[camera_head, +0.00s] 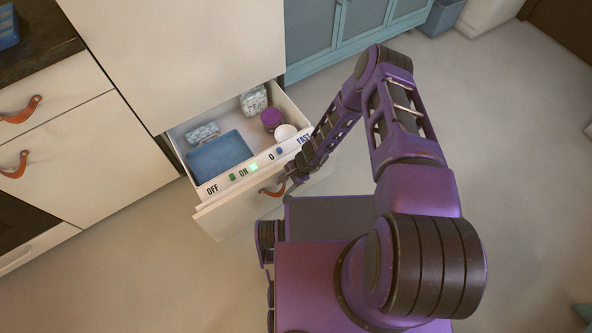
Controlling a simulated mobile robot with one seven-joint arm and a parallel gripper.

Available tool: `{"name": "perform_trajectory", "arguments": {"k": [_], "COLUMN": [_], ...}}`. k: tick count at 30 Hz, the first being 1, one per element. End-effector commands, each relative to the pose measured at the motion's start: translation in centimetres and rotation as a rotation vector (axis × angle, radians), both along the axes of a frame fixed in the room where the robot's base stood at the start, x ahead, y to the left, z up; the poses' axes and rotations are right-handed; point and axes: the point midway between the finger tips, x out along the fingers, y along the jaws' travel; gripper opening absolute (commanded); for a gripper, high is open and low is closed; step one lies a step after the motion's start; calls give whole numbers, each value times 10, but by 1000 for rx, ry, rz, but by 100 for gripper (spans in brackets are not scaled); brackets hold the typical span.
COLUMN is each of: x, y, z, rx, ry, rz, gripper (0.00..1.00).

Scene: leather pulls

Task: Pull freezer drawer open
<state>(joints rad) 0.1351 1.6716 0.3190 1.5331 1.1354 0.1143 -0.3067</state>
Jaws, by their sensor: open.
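The freezer drawer (236,216) stands pulled out from the white cabinet front, with its inside showing from above. Its top edge carries the printed words OFF, ON and FAST and a lit green light. An orange-brown leather pull (271,190) is on its front. My gripper (284,185) is at the right part of this pull, with its jaws open. The fingertips are small and dark here, and I cannot tell whether they touch the pull. Inside the drawer are a blue tray (220,158), a wrapped pack (203,133), a bag (254,100), a purple-lidded tub (271,118) and a white round tub (286,133).
White drawers with leather pulls (20,109) stand at the left under a dark worktop (35,45). A blue-grey cabinet (345,35) is at the back. My base is close in front of the drawer. The floor (510,150) at the right is clear.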

Motion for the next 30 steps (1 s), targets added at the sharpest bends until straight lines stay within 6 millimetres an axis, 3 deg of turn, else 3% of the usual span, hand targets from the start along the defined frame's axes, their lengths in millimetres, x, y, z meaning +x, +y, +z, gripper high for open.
{"name": "perform_trajectory", "arguments": {"k": [1, 6, 15, 21, 30], "x": [2, 4, 6, 7, 7], "y": [-6, -24, -51, -60, -61], "z": [15, 54, 112, 129, 132], "rx": [0, 0, 0, 0, 0], "ry": [-2, -3, -2, 0, 0], "rz": [-2, -2, 0, 0, 0], "gripper": [47, 47, 47, 47, 47]}}
